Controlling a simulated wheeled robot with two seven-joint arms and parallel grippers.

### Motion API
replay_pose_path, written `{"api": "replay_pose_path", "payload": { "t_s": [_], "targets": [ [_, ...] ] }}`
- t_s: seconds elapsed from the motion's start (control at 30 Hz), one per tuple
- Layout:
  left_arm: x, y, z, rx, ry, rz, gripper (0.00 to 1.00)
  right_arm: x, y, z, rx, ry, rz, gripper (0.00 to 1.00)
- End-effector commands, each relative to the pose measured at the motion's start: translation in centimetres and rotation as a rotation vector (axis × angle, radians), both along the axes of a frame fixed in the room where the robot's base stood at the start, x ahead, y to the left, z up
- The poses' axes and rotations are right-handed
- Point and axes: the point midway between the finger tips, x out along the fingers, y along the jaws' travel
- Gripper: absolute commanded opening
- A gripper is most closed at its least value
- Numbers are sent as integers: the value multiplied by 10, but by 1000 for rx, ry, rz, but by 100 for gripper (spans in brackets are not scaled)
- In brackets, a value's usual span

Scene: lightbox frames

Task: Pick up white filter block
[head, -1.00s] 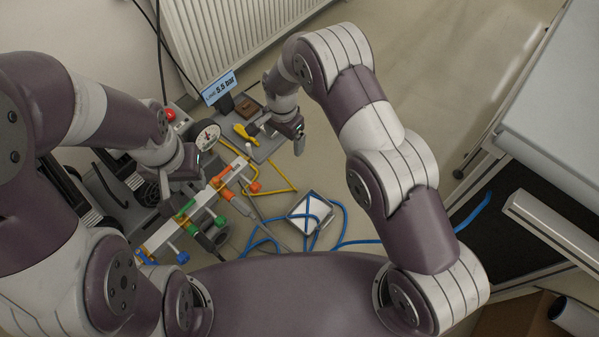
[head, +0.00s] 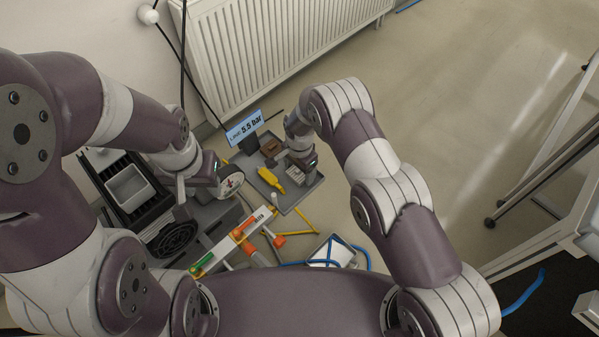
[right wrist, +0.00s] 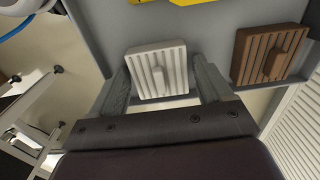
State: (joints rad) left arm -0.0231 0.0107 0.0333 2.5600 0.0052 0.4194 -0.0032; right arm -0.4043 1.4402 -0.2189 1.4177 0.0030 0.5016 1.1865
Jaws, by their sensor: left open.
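The white filter block (head: 294,174), ribbed with a raised grip in the middle, lies in a grey tray (head: 305,192) in the head view. My right gripper (head: 302,166) is just above it, partly covering it. In the right wrist view the white filter block (right wrist: 156,70) sits between the fingers of my right gripper (right wrist: 163,88). The fingers are spread, one on each side, with narrow gaps showing. My left gripper (head: 181,208) is open and empty at the left, beside the fan part of the equipment, away from the block.
A brown ribbed block (right wrist: 270,54) lies close to the right finger in the wrist view. A blue pressure sign (head: 244,127), a gauge (head: 230,182) and a radiator (head: 270,50) stand nearby.

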Motion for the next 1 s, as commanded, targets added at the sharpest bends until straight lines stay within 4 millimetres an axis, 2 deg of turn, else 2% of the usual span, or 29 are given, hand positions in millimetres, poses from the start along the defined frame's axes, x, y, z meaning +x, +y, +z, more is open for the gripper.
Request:
{"api": "replay_pose_path", "payload": {
  "t_s": [0.03, 0.1, 0.13, 0.47, 0.57, 0.73, 1.0],
  "targets": [
    [0, 0, 0, 0, 0, 0, 43, 0, 0, 0, 0, 0, 0, 61],
    [0, 0, 0, 0, 0, 0, 43, 0, 0, 0, 0, 0, 0, 38],
    [0, 0, 0, 0, 0, 0, 43, 0, 0, 0, 0, 0, 0, 34],
    [0, 0, 2, 0, 0, 0, 43, 0, 0, 5, 1, -1, 0, 34],
    [0, 0, 5, 0, 0, 0, 43, 0, 0, 15, 0, 0, 0, 34],
    [0, 0, 14, 0, 0, 0, 43, 1, 0, 47, -1, -2, -1, 34],
    [0, 0, 31, 0, 0, 0, 43, -38, -53, 84, -2, 1, -3, 34]
  ]
}}
